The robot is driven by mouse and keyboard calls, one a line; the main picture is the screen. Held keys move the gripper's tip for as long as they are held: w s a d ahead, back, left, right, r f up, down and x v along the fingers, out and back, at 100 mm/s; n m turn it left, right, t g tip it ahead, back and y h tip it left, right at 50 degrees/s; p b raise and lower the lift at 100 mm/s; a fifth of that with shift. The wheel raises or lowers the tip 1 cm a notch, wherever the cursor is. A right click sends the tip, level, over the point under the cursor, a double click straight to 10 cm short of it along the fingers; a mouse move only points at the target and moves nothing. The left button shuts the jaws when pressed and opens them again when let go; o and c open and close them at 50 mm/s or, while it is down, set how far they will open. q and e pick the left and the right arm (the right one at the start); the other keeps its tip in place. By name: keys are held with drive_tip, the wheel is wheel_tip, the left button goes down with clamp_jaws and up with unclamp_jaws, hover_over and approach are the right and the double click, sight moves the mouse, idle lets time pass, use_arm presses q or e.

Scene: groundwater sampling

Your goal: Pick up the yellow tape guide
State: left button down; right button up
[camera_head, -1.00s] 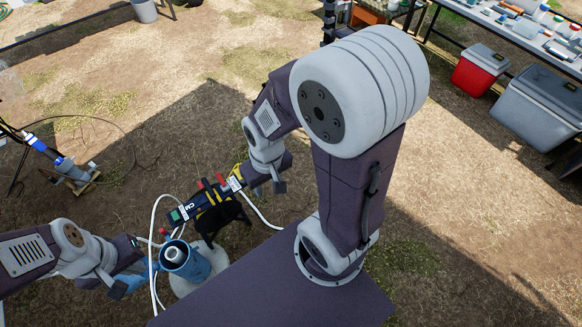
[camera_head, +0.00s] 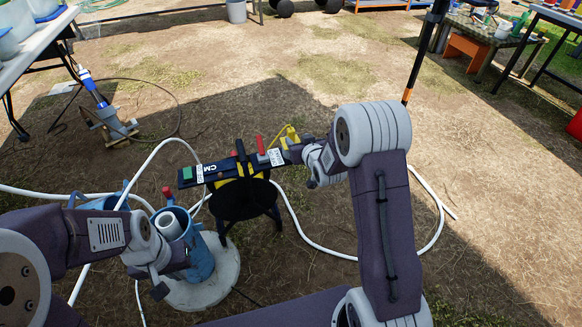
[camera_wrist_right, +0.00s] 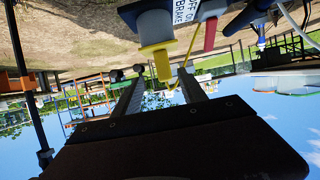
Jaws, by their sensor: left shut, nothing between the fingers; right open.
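A dark water level meter (camera_head: 228,170) with a green screen, red levers and white labels stands on a round black stool. A yellow piece, apparently the yellow tape guide (camera_head: 289,132), shows at its right end. In the right wrist view the guide appears as a yellow block with a narrow stem (camera_wrist_right: 157,60), beside a thin bent yellow line. My right gripper (camera_head: 289,150) is beside the meter's right end. Its two fingers (camera_wrist_right: 160,92) are apart, with the stem near the gap; contact is unclear. My left gripper (camera_head: 176,277) is shut and empty beside the blue well pipe.
The blue well pipe (camera_head: 196,250) with a white inner tube stands on a round concrete pad (camera_head: 212,290). White hose (camera_head: 320,249) loops around the stool. A pump on a small wooden stand (camera_head: 112,124) is at the left. Open ground lies behind the meter.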

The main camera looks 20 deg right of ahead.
sight(294, 137)
drive_tip(key=shift+w+f+b, duration=0.3)
drive_tip(key=shift+w+f, duration=0.05)
drive_tip(key=shift+f, duration=0.5)
drive_tip(key=shift+w+r+t, duration=0.15)
drive_tip(key=shift+r+t, duration=0.05)
drive_tip(key=shift+t, duration=0.1)
drive_tip(key=b+x, duration=0.2)
drive_tip(key=x, duration=0.1)
drive_tip(key=shift+w+f, duration=0.2)
drive_tip(key=shift+w, duration=0.2)
drive_tip(key=b+x, duration=0.1)
drive_tip(key=x, duration=0.1)
drive_tip(key=b+x, duration=0.2)
drive_tip(key=shift+w+a+f, duration=0.1)
drive_tip(key=shift+a, duration=0.3)
drive_tip(key=shift+w, duration=0.4)
use_arm(q)
wheel_tip(294, 137, down, 8)
drive_tip(key=shift+r, duration=0.25)
use_arm(e)
clamp_jaws()
